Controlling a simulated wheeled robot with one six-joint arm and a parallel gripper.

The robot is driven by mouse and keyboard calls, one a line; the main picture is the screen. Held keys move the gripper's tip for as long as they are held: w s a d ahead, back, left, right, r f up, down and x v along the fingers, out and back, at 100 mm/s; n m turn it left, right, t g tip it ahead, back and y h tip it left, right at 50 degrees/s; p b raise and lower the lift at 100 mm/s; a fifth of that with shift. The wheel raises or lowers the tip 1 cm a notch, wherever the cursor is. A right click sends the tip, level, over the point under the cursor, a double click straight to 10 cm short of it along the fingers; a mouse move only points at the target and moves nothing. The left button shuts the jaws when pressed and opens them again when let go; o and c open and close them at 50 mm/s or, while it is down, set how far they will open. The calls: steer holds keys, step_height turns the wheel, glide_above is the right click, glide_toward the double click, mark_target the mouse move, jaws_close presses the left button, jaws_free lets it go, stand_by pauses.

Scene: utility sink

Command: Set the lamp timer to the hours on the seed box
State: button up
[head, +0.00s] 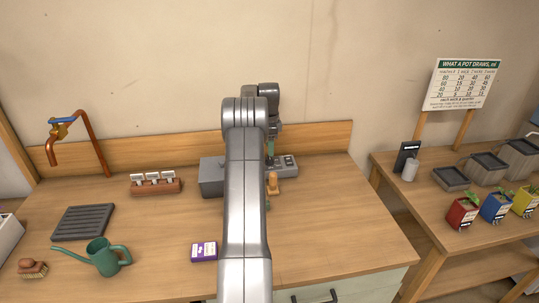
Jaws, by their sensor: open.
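A small purple and white box (204,251), which looks like the seed box, lies on the wooden counter left of my arm. Its print is too small to read. A grey unit (211,178) stands at the back of the counter, partly hidden behind my arm. A panel with small controls (286,163) shows at its right; this may be the lamp timer, but its setting cannot be read. My gripper (270,158) points down over the unit near that panel. It is open; its fingertips are small and partly hidden, and I cannot tell whether they touch anything.
A tan wooden object (273,183) stands just in front of the unit. A rack with white labels (155,183), a green watering can (104,257), a brush (32,269) and a dark slatted tray (83,222) are at left. The front right counter is clear.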

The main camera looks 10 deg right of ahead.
step_height(320, 180, up, 9)
steer(key=shift+r, duration=0.15)
stand_by(0.4)
step_height(320, 180, down, 14)
steer(key=shift+r+p, duration=0.1)
steer(key=shift+p, duration=0.45)
steer(key=n, duration=0.4)
steer(key=shift+n, duration=0.3)
steer(key=n, duration=1)
steer(key=shift+n, duration=0.4)
steer(key=n, duration=0.5)
stand_by(1.5)
